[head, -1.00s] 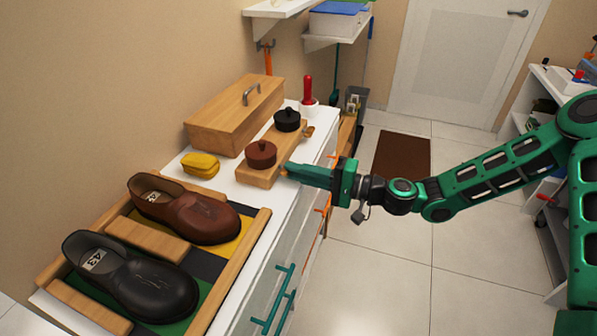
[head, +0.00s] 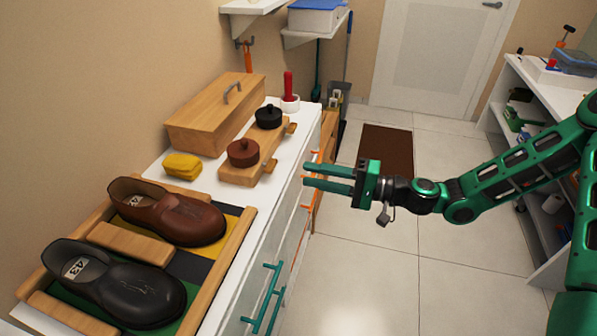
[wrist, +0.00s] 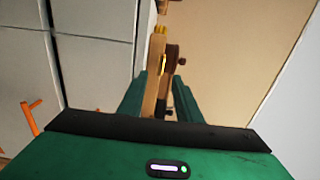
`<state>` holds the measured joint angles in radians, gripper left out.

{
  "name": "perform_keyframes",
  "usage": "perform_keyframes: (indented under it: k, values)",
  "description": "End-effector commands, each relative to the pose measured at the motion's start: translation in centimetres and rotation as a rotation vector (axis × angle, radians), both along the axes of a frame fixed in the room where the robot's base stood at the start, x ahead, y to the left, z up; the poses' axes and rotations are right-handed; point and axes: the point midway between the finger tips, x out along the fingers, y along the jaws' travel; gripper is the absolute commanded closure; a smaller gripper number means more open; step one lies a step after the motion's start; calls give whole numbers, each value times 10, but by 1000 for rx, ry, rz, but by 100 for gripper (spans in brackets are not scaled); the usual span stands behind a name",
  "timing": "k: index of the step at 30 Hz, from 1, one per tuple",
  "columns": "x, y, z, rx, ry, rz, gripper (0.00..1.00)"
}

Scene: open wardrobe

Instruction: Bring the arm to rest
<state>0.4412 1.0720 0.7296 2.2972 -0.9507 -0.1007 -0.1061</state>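My arm reaches in from the right in the head view. My gripper (head: 305,175) is open and empty, its two green fingers apart, over the floor just right of the white cabinet's front edge. In the wrist view the green fingers (wrist: 165,92) also stand apart; a wooden piece shows beyond and between them, too partial to name surely. A wooden board (head: 232,176) on the cabinet bears a brown round tin (head: 243,154) and a black round tin (head: 268,118). My gripper is clear of the board.
The white cabinet (head: 150,172) holds a brown shoe (head: 180,217), a black shoe (head: 120,285), a yellow cloth (head: 182,166) and a lidded wooden box (head: 205,120). Green handles (head: 262,300) stick out from its front. White shelves (head: 545,100) stand at right. The floor between is open.

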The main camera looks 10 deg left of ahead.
Motion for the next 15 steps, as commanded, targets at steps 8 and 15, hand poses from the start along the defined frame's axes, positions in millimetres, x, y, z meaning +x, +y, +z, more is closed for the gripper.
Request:
perform_keyframes:
  k: [8,15]
  values:
    - [-1,-19,0,1,1,-1,69]
    - [-1,-19,1,1,0,0,69]
